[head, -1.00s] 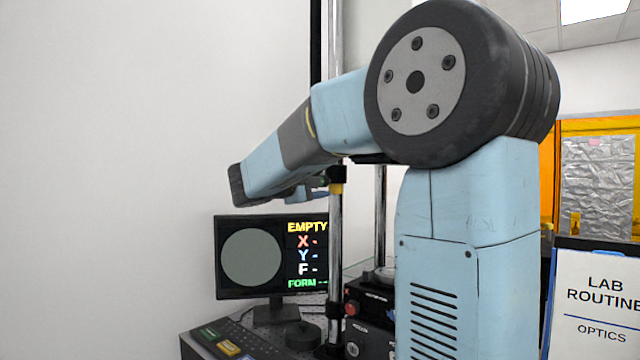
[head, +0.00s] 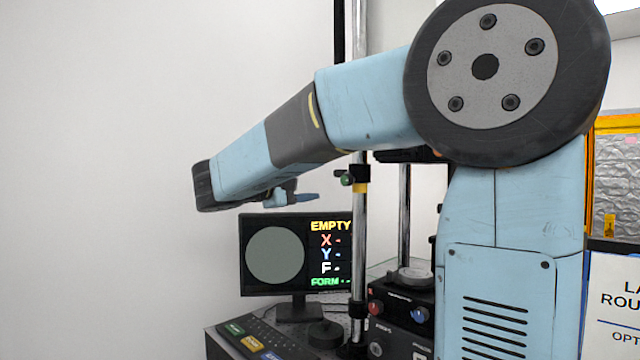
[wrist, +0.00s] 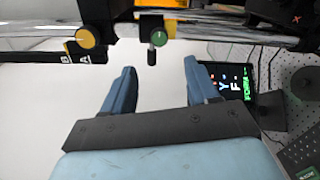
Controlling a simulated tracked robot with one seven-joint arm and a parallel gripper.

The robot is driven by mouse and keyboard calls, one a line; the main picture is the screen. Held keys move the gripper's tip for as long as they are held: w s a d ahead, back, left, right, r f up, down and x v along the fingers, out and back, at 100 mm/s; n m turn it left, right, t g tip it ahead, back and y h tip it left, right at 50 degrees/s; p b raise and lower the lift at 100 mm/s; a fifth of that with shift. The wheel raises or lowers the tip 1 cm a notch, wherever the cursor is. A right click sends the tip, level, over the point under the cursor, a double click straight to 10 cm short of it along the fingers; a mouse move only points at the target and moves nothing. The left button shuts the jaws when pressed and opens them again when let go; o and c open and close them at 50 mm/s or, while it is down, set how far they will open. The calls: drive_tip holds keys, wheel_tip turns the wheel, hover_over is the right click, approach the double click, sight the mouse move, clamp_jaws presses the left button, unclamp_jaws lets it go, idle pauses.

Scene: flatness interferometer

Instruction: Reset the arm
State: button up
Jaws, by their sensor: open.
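My light-blue arm crosses the head view, its upper link rising at the right and its forearm reaching left and slightly down. My gripper (wrist: 160,85) shows in the wrist view with its two blue fingers spread wide and nothing between them. In the head view the gripper (head: 300,198) is partly hidden behind my forearm, with a blue finger pointing right, above the monitor. The monitor (head: 276,256) shows a grey disc and the word EMPTY, with dashes beside X, Y and F.
A chrome post (head: 358,225) with a green-knobbed clamp stands close to my gripper. A lab routine sign (head: 612,300) stands right. The left wall side is clear.

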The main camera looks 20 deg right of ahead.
drive_tip(key=shift+s+a, duration=0.25)
drive_tip(key=shift+a, duration=0.4)
drive_tip(key=s+d+f+m+g+y, duration=0.1)
drive_tip(key=s+d+f+g+y, duration=0.2)
drive_tip(key=s+f, duration=0.4)
drive_tip(key=s+d+f+m+y, duration=0.1)
drive_tip(key=s+d+f+y, duration=0.35)
drive_tip(key=s+f, duration=0.25)
drive_tip(key=s+a+f+m+t+y, duration=0.1)
drive_tip(key=s+a+f+m+y, duration=0.4)
drive_tip(key=s+a+f+y, duration=0.2)
drive_tip(key=s+f+y, duration=0.2)
drive_tip(key=s, duration=0.1)
drive_tip(key=shift+a+f+t, duration=0.25)
drive_tip(key=shift+t, duration=0.15)
